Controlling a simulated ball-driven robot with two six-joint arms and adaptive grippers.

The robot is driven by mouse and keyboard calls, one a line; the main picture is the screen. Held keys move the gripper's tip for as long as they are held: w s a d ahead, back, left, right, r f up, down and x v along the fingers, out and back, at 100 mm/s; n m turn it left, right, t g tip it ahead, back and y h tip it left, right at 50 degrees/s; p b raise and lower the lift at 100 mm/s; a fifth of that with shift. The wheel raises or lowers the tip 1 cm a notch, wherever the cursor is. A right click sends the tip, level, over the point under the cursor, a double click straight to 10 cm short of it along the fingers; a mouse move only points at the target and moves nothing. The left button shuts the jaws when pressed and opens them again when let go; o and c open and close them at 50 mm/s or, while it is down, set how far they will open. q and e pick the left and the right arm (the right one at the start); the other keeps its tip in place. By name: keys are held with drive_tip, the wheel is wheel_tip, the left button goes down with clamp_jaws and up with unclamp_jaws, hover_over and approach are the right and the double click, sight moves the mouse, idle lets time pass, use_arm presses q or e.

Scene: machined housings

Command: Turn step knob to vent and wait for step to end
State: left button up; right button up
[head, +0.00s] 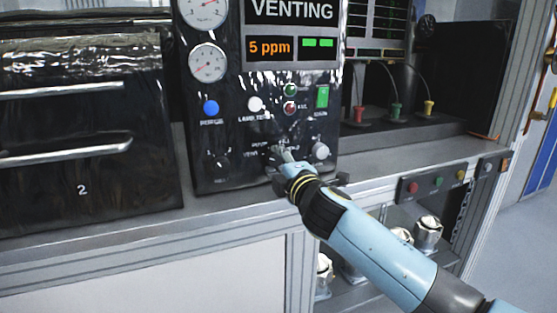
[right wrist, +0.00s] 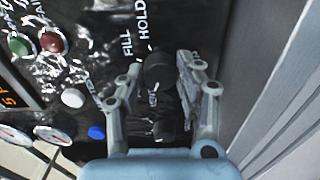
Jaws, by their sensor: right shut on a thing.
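The step knob (right wrist: 158,72) is a dark round knob on the black control panel (head: 228,150), between labels reading FILL, HOLD and one that seems to read VENT. My right gripper (head: 284,156) reaches the lower part of the panel. In the right wrist view its two fingers (right wrist: 161,68) are shut on the step knob from both sides. The gripper mostly hides the knob in the head view, and its exact pointing is unclear. The display (head: 291,38) reads VENTING, with 5 ppm in orange and green bars beside it. My left gripper is not in view.
A blue button (head: 211,108), white button (head: 255,104) and green switch (head: 322,97) sit above the gripper. Two gauges (head: 207,62) are at upper left. A black drawer front marked 2 (head: 82,160) stands left. Colored connectors (head: 396,110) stand right.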

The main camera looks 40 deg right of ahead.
drive_tip(key=shift+f+n, duration=0.1)
drive_tip(key=shift+n, duration=0.2)
drive_tip(key=o, duration=1.1)
drive_tip(key=shift+o, duration=0.2)
drive_tip(key=v, duration=1.2)
